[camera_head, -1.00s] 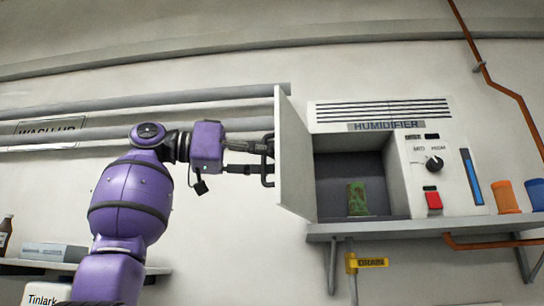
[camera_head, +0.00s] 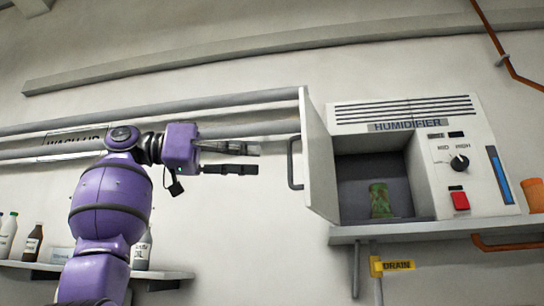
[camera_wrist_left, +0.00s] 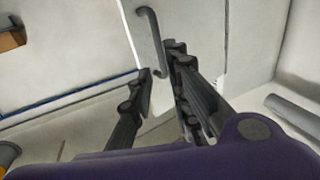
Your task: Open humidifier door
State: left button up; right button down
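The humidifier (camera_head: 481,179) is a white unit on a wall shelf. Its door (camera_head: 318,158) is swung out wide to the left, and a green patterned canister (camera_head: 379,200) stands inside the dark compartment. The door's dark handle (camera_head: 292,162) faces left. My left gripper (camera_head: 257,160) is left of the handle, open and apart from it in the head view. In the left wrist view, the handle (camera_wrist_left: 151,38) lies beyond the open left gripper (camera_wrist_left: 157,62), with nothing between the fingers. My right gripper is not in view.
The shelf (camera_head: 420,233) carries the humidifier and an orange cup (camera_head: 533,195). A yellow drain tag (camera_head: 391,265) hangs beneath. Pipes (camera_head: 240,97) run along the wall behind my left arm. Bottles (camera_head: 33,243) stand on a lower shelf at left.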

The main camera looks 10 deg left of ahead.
pick_arm(q)
jog(key=shift+v, duration=1.35)
